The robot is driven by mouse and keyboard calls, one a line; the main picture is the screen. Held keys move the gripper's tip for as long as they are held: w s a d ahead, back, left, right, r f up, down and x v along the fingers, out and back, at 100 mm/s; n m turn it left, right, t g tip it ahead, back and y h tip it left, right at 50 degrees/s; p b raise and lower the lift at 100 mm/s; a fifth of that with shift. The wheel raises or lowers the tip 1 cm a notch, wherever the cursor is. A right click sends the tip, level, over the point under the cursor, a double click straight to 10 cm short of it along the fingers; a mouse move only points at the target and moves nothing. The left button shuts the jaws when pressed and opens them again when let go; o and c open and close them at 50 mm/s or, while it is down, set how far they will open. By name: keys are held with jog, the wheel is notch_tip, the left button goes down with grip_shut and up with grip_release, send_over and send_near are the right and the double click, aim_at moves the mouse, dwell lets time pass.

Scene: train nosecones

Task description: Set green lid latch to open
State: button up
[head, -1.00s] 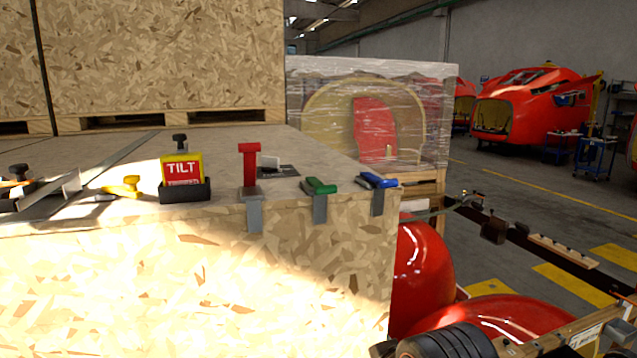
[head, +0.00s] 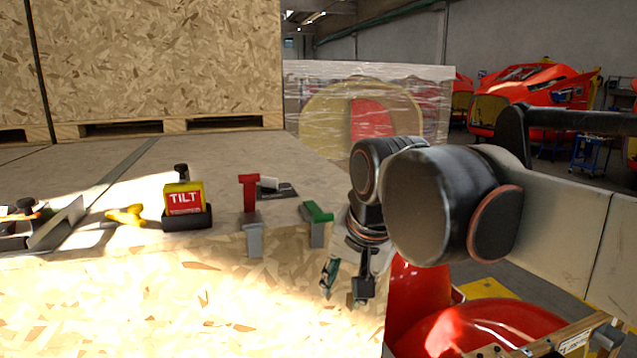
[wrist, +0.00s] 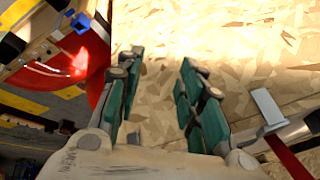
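The green lid latch (head: 318,212) sits at the crate's front top edge, its grey clip over the front face. Its handle looks tilted up somewhat, less upright than the red latch (head: 249,192) to its left. My gripper (head: 346,284) hangs below and right of the green latch, in front of the crate's front face. In the wrist view my gripper (wrist: 160,98) is open, with nothing between its teal fingers. The red latch's grey clip (wrist: 268,108) shows at the right there. I cannot make out the green latch in that view. The blue latch is hidden behind my arm.
The wooden crate (head: 150,300) fills the front left. A TILT indicator (head: 184,198) and a yellow-handled tool (head: 126,215) lie on its top. Red nosecone parts (head: 425,295) stand close to its right side. A wrapped crate (head: 325,75) is behind.

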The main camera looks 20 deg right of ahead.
aim_at(322, 215)
jog(key=w+r+m+g+p, duration=0.1)
jog(key=w+r+m+p, duration=0.35)
jog(key=r, duration=0.65)
jog(key=w+r+m+g+p, duration=0.25)
jog(key=w+r+m, duration=0.3)
jog(key=r, duration=0.55)
jog(key=shift+t, duration=0.35)
jog(key=f, duration=0.4)
jog(key=w+f+p, duration=0.1)
jog(key=f, duration=0.4)
jog(key=w+f+p, duration=0.1)
jog(key=f, duration=0.3)
jog(key=shift+w+f, duration=0.1)
jog(key=shift+f, duration=0.25)
jog(key=shift+c, duration=0.6)
grip_shut()
